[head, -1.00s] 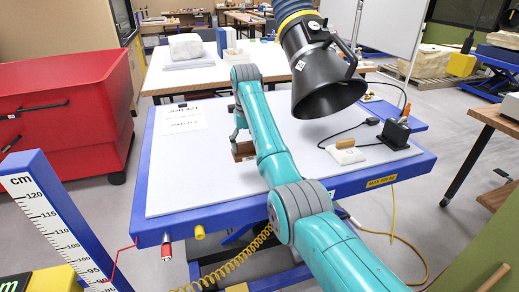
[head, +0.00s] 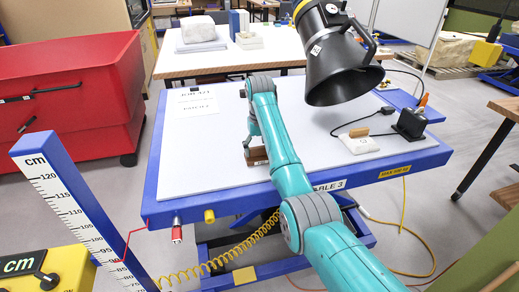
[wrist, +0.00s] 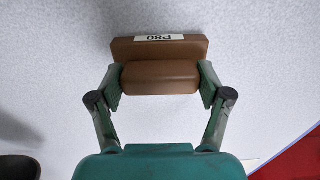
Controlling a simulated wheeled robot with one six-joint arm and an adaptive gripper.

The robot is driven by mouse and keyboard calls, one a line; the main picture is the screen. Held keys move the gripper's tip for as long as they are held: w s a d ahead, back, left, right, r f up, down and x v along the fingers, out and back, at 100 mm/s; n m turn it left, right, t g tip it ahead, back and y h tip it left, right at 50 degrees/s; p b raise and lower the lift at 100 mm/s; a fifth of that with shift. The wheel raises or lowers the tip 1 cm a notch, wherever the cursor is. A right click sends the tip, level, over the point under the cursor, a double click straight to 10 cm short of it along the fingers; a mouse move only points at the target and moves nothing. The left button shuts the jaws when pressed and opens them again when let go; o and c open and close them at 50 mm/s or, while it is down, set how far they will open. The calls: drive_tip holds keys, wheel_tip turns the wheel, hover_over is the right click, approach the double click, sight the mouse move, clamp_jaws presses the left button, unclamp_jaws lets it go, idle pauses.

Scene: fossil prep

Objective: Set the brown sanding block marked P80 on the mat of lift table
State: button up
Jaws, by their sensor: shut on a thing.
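The brown sanding block marked P80 (wrist: 160,76) is between the fingers of my gripper (wrist: 160,92) in the wrist view, and the fingers press its narrower grip part from both sides. In the head view a small part of the block (head: 257,156) shows beside my arm, low over or on the lift table. My gripper (head: 250,146) is mostly hidden by my arm there. The lift table (head: 150,196) has a blue frame and a pale grey mat (head: 200,150). I cannot tell whether the block touches the mat.
A black extraction hood (head: 342,70) hangs over the table's back right. A white device with a wooden piece (head: 358,143) and a black holder (head: 411,123) stand on the right. The mat's left part is clear.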

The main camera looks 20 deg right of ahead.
drive_tip(key=o, duration=1.6)
drive_tip(key=shift+f, duration=0.1)
drive_tip(key=shift+o, duration=0.2)
